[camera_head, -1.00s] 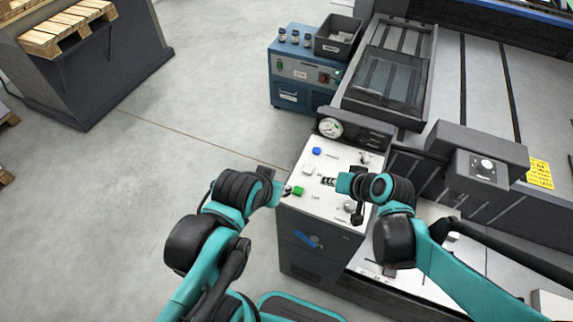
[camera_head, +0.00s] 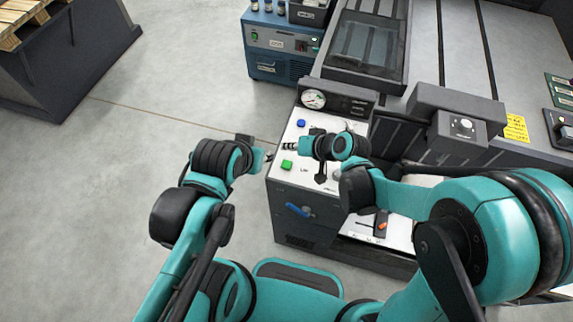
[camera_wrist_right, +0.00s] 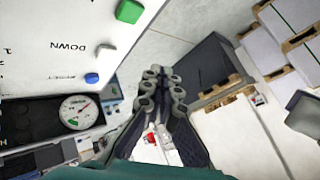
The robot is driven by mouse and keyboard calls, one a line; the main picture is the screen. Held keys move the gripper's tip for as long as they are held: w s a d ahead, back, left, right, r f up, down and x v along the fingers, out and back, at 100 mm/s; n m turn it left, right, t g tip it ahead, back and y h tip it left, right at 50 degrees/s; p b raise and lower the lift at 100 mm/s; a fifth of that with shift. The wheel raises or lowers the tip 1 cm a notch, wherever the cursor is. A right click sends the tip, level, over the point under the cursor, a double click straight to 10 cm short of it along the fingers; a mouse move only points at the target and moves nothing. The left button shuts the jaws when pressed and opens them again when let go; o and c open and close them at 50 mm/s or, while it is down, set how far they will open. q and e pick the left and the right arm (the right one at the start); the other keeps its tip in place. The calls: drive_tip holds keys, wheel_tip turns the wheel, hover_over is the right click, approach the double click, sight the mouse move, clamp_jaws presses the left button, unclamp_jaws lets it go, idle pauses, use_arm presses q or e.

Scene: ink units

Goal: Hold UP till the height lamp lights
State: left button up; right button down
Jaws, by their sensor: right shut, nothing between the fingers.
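The white control panel (camera_head: 330,185) tops a dark cabinet. Its green button (camera_head: 287,164) is near the front left edge and its blue button (camera_head: 301,123) is farther back. In the right wrist view the green button (camera_wrist_right: 130,11), a white button (camera_wrist_right: 105,52) by "DOWN" and the blue button (camera_wrist_right: 91,78) by "RESET" show. My right gripper (camera_head: 289,146) is shut and empty, over the panel between the green and blue buttons; its fingertips (camera_wrist_right: 164,82) look apart from the buttons. My left gripper (camera_head: 266,156) is beside the panel's left edge, its jaws unclear. I cannot make out the height lamp.
A round gauge (camera_head: 313,99) stands at the panel's back. A blue lever (camera_head: 300,210) is on the cabinet front. A grey control box (camera_head: 462,125) and the machine bed lie to the right, a blue unit (camera_head: 268,68) behind. Open floor lies left.

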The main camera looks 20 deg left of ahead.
sight(289, 166)
wheel_tip(289, 166, down, 6)
drive_tip(key=b, duration=0.4)
drive_tip(key=shift+f+b, duration=0.2)
drive_tip(key=shift+b, duration=0.2)
drive_tip(key=shift+f+b, duration=0.35)
drive_tip(key=shift+f, duration=0.05)
idle(0.5)
drive_tip(key=shift+f+b, duration=0.4)
drive_tip(key=shift+b, duration=0.05)
drive_tip(key=shift+f+b, duration=0.4)
drive_tip(key=shift+b, duration=0.05)
idle(0.5)
idle(4.3)
drive_tip(key=shift+r+p, duration=0.65)
drive_tip(key=shift+r, duration=0.2)
